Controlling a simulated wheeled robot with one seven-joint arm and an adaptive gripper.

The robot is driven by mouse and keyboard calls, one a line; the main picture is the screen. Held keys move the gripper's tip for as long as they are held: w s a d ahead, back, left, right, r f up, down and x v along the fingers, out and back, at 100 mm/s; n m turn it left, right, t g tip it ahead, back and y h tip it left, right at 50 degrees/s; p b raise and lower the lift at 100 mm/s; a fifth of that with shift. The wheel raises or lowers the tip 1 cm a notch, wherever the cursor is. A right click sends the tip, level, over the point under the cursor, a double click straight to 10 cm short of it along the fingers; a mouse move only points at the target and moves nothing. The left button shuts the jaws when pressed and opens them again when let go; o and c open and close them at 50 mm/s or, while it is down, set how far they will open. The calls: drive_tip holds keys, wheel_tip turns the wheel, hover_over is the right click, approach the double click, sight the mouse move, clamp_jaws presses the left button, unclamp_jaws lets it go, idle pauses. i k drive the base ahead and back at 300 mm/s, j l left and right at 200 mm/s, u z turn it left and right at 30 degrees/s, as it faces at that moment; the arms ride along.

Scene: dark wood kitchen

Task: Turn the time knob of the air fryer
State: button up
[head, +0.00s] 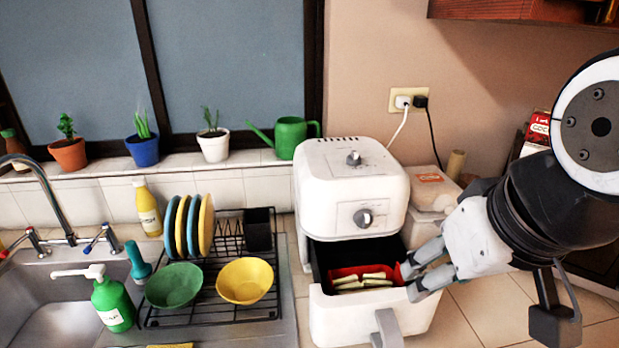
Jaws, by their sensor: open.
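The white air fryer (330,170) stands on the counter with its drawer (350,318) pulled out toward me. Two grey knobs are on it: one on the sloped top (354,158) and one on the front face (363,217). I cannot read which of them is the time knob. Pale food sticks (362,282) lie in a red tray (341,272) inside the drawer. My gripper (410,281) is open at the right side of the drawer, its fingertips over or beside the drawer's right rim. It is below and to the right of both knobs.
A dish rack (262,308) with plates and bowls stands left of the fryer, beside the sink (55,310). A paper-wrapped package (430,188) sits right behind the fryer. A green watering can (290,137) is on the ledge. Cables run to the wall outlet (408,100).

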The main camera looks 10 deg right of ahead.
sight(362, 219)
drive_tip(key=j+u, duration=0.35)
drive_tip(key=j, duration=0.6)
drive_tip(key=i+j+u, duration=0.25)
drive_tip(key=j, duration=0.2)
